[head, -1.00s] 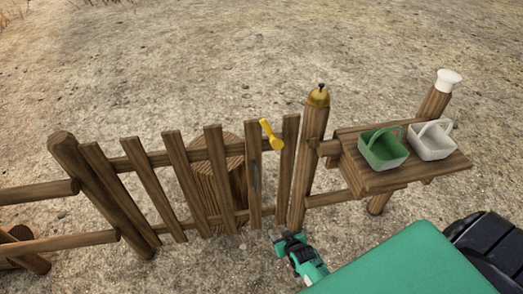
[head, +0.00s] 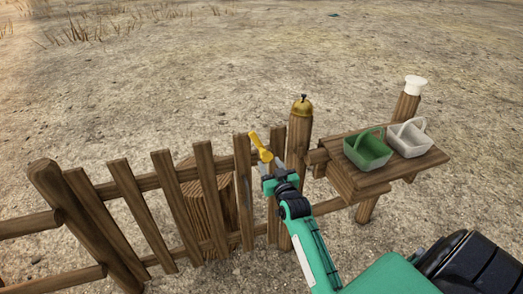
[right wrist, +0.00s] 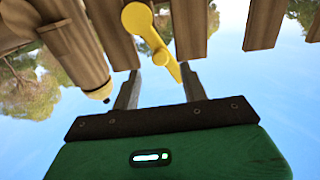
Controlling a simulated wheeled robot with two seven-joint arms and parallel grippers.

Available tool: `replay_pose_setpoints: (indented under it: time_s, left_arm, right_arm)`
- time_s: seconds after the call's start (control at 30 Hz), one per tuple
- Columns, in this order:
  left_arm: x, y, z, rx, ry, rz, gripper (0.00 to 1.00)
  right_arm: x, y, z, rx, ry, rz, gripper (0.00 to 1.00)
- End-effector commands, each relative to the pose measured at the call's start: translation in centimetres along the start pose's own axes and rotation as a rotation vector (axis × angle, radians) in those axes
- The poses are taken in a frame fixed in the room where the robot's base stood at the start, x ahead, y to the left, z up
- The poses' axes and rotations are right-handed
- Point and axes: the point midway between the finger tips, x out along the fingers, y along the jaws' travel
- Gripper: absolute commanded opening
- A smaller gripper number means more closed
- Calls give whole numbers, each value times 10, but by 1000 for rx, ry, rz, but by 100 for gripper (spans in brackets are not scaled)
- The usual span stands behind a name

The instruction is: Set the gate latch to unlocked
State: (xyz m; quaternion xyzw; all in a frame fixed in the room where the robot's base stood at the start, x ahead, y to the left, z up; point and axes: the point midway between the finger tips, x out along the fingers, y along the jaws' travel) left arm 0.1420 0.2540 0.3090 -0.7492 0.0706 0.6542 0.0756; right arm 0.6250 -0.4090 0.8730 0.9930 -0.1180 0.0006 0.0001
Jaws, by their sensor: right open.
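The yellow gate latch (head: 260,147) sits near the top of the wooden gate (head: 207,190), by the gate's right end. Its handle slants, with one end up to the left. My right gripper (head: 268,174) is open just below and in front of the latch. In the right wrist view the yellow latch (right wrist: 150,38) reaches down between the two spread fingers of my right gripper (right wrist: 160,74), close to the right-hand finger. I cannot tell whether it touches that finger. My left gripper is out of view.
A post with a brass bell (head: 302,106) stands just right of the gate. Further right, a wooden shelf (head: 365,190) holds a green basket (head: 367,152) and a white basket (head: 409,140). A stump (head: 190,210) stands behind the gate. Open ground lies beyond.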

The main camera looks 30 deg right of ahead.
Motion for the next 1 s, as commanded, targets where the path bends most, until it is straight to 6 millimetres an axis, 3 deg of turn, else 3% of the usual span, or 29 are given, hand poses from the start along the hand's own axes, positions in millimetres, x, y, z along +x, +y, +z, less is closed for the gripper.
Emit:
replay_pose_setpoints:
  time_s: [0.3, 0.5, 0.93, 1.0]
  left_arm:
    - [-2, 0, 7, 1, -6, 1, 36]
    - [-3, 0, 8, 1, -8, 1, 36]
    - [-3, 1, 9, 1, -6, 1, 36]
    - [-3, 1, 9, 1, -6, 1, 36]
  right_arm:
    - [58, 0, -1, 1, 0, -1, 44]
    - [81, -1, 0, 0, -1, -1, 44]
    - [89, 0, 1, 0, -1, -1, 44]
    - [89, 0, 1, 0, -1, -1, 32]
